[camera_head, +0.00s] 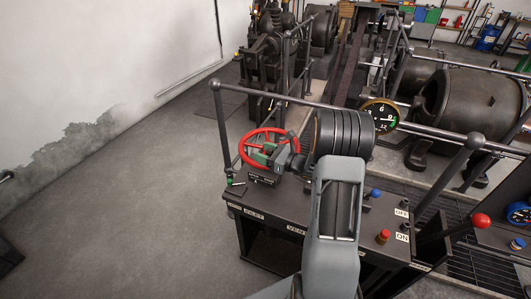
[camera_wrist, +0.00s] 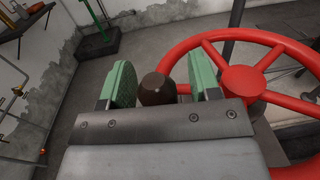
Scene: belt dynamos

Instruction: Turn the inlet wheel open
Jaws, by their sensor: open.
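The red inlet wheel (camera_head: 244,140) stands at the left end of the dark control desk, by the plate marked INLET. It fills the right of the wrist view (camera_wrist: 243,80), with its hub and spokes showing. My gripper (camera_head: 267,154) is at the wheel, over its near right part. In the wrist view its two green-padded fingers (camera_wrist: 160,82) are apart. A dark brown rounded knob (camera_wrist: 157,90) shows between them, close to the wheel's left rim. I cannot tell whether either pad touches it; its lower part is hidden by the gripper.
A round gauge (camera_head: 380,115) and a railing (camera_head: 330,106) stand behind. The floor (camera_head: 150,210) to the left is clear.

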